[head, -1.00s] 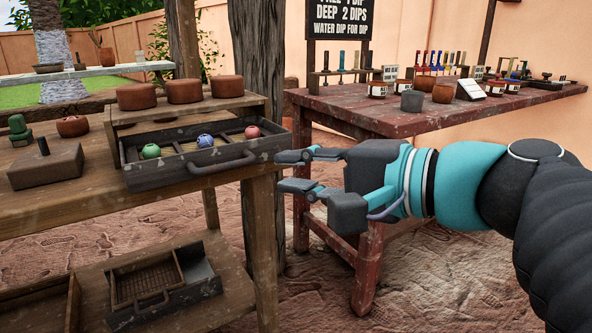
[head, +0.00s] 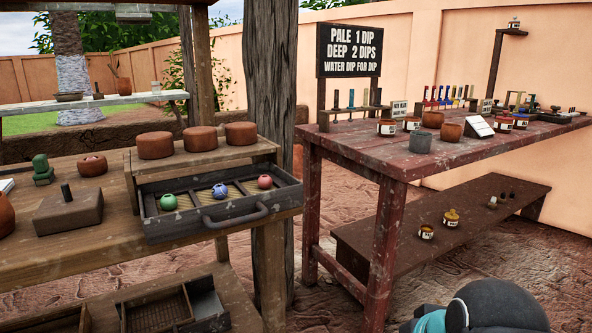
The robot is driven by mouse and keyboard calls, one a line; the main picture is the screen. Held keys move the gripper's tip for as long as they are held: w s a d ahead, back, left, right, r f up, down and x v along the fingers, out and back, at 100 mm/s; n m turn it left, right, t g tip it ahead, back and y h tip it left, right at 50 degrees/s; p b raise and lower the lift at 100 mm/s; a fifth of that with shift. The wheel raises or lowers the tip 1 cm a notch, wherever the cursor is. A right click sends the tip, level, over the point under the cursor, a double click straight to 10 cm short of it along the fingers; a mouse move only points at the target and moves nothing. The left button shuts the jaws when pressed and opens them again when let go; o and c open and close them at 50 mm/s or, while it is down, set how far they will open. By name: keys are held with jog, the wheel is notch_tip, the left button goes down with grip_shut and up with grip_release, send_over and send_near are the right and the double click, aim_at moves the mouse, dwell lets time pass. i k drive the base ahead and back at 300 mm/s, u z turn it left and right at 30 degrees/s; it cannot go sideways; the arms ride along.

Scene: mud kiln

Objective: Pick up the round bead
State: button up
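Three small beads lie apart in separate sections of the open dark drawer (head: 160,231) at the left table. A green bead (head: 168,202) is on the left, a blue bead (head: 219,190) in the middle and a pinkish-red bead (head: 264,182) on the right. The green and red ones look round; the blue one looks ridged or patterned, but it is too small to be sure. My gripper is out of view; only part of my arm shows at the bottom right edge.
Three brown lidded pots (head: 198,139) stand on the shelf above the drawer. The drawer's handle (head: 235,214) sticks out in front. A dark wooden post (head: 271,150) stands behind. A red table (head: 360,150) with jars and a sign (head: 350,50) is at right.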

aim_at(220, 191)
jog(key=u, duration=1.3)
